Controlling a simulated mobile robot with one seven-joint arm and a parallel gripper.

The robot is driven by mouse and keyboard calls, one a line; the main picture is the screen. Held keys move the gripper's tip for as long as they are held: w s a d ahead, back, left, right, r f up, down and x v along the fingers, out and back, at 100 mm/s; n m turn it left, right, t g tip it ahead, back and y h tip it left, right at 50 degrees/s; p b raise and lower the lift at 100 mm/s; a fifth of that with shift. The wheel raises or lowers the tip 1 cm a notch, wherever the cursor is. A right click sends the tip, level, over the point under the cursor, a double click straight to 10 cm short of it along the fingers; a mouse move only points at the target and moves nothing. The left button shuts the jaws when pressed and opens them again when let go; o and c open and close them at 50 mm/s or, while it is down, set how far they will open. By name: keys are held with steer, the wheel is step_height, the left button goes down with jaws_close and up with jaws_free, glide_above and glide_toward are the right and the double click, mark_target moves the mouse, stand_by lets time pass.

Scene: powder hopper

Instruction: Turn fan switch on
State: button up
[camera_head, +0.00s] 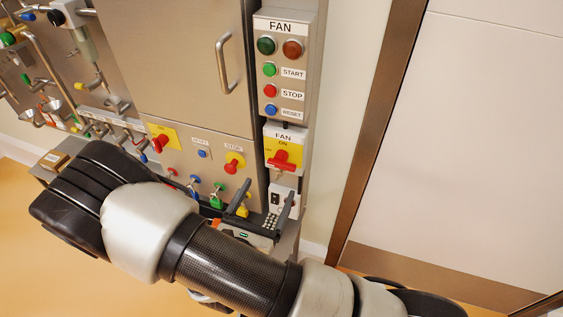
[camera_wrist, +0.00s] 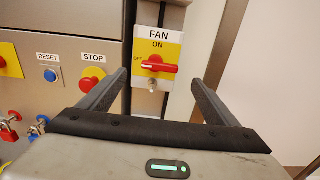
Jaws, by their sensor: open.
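The fan switch (camera_head: 281,159) is a red rotary handle on a yellow plate marked FAN, ON at the top and OFF at the left. In the wrist view the fan switch (camera_wrist: 160,66) lies about horizontal, in line with the OFF mark. My gripper (camera_head: 266,188) is open and empty, just below the switch in the head view. In the wrist view my gripper (camera_wrist: 159,76) has one finger on each side of the switch, apart from it. The gap in depth to the switch is hard to tell.
Above the switch is a FAN button box (camera_head: 281,75) with START, STOP and RESET. A yellow-backed STOP knob (camera_head: 234,162) and small padlocks (camera_head: 215,200) are to the left. A steel door with a handle (camera_head: 226,64) is upper left. Bare wall (camera_head: 335,130) is on the right.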

mark_target(280, 166)
steer(key=p+x, duration=0.1)
steer(key=x, duration=1)
steer(key=shift+w, duration=0.15)
steer(key=c, duration=1.1)
